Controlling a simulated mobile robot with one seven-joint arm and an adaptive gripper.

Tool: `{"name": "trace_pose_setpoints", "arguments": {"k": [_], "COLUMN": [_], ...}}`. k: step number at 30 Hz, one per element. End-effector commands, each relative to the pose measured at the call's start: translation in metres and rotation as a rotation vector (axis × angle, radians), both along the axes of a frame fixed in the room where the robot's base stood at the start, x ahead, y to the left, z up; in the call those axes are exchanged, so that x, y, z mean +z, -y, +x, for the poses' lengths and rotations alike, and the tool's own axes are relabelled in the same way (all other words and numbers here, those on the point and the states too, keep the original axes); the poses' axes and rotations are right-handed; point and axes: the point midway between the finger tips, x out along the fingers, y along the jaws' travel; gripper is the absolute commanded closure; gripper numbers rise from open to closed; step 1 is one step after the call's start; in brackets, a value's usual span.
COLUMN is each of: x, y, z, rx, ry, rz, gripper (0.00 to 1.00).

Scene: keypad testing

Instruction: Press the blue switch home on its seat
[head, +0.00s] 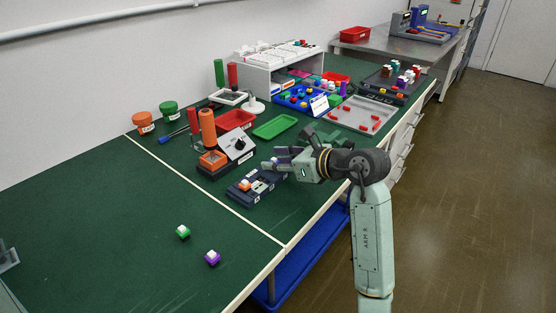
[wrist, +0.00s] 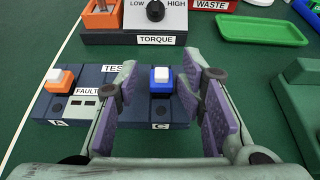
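The blue switch (wrist: 161,83) has a white top and stands upright at the right end of a dark test block (wrist: 65,108), above the label C. I cannot tell how deep it sits in its seat. My gripper (wrist: 160,72) is open, its purple-padded fingers on the left and right of the blue switch in the wrist view, with visible gaps and nothing held. In the head view my gripper (head: 273,163) is over the right side of the test block (head: 241,197). The left finger hides the middle of the block in the wrist view.
An orange switch (wrist: 61,79) stands on the block's left end, above label A. A torque box (wrist: 155,38) with a knob is just behind. A green tray (wrist: 262,30) lies at back right. Green and purple switches (head: 183,232) lie apart on the bare front table.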

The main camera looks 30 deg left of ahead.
Motion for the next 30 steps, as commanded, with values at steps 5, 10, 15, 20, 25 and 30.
{"name": "trace_pose_setpoints", "arguments": {"k": [5,10,15,20,25,30], "x": [-0.003,-0.002,0.005,0.020,0.034,0.043], "y": [0.001,0.003,0.020,0.051,0.082,0.102], "z": [0.002,0.002,0.000,-0.005,-0.010,-0.014], "rx": [-0.004,-0.005,-0.007,-0.006,-0.006,-0.003], "ry": [-0.004,-0.005,-0.003,0.000,0.001,0.000], "rz": [-0.004,-0.004,-0.003,-0.002,-0.001,-0.001], "gripper": [0.59,0.59,0.59,0.59,0.59,0.59]}}
